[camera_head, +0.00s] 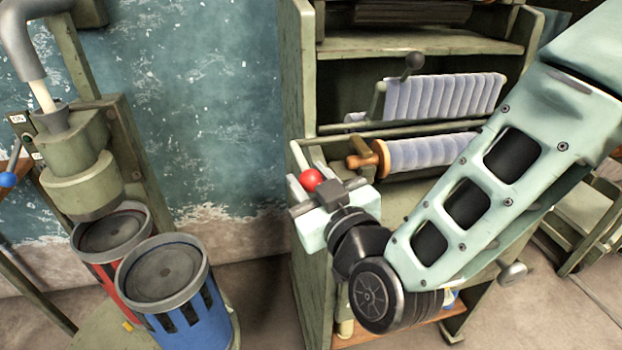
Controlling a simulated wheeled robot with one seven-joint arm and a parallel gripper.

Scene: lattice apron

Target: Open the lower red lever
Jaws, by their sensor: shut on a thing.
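The lever's red ball knob (311,179) shows at the front left of the green cabinet, by its left side wall. My gripper (318,190) is at this knob, with its grey fingers shut on the lever. Only one red knob is in view. My arm reaches in from the upper right and covers part of the cabinet front.
The cabinet (300,75) holds pale ribbed rolls (445,97), a dark ball lever (413,62) and an orange-brown handle (368,160) close to my gripper. At left stand a machine (80,160), a blue knob (7,180), a red canister (95,270) and a blue canister (190,310).

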